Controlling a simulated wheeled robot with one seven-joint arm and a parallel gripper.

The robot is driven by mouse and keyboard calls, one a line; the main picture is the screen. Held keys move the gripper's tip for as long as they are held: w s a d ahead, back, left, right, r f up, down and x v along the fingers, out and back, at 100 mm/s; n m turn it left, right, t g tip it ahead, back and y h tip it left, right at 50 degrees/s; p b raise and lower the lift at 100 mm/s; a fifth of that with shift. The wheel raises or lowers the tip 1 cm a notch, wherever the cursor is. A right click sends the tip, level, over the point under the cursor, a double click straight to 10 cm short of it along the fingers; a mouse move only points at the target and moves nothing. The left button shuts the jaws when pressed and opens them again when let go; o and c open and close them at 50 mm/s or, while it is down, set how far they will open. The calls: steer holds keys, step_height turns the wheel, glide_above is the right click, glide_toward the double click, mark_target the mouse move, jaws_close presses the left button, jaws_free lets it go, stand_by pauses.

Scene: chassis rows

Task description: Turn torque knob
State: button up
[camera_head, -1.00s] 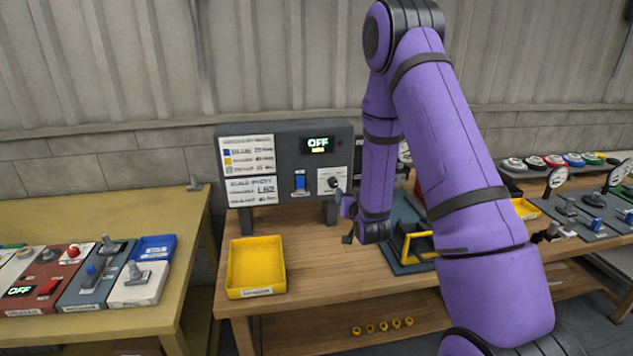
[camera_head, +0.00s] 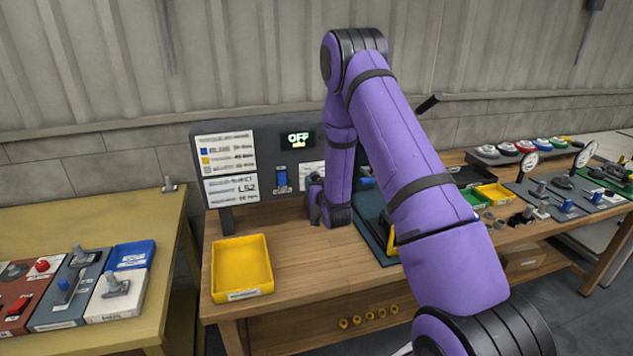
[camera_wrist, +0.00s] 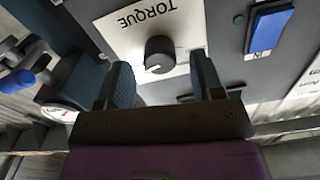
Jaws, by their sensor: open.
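The torque knob (camera_wrist: 160,55) is a dark round knob with a white pointer mark, on a white plate (camera_wrist: 130,35) lettered TORQUE. It shows in the wrist view, upper middle. My gripper (camera_wrist: 166,72) is open, with one finger on each side of the knob's line and the knob between or just beyond the tips. I cannot tell if the fingers touch it. In the head view the knob is hidden behind my arm.
A blue rocker switch (camera_head: 281,179) sits beside the torque plate and also shows in the wrist view (camera_wrist: 268,28). A yellow tray (camera_head: 241,267) lies on the bench at front left. A dark board (camera_head: 371,235) lies right of my gripper. Bare bench top lies between.

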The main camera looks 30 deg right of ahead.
steer(key=shift+x, duration=0.85)
steer(key=shift+c, duration=0.2)
steer(key=c, duration=0.9)
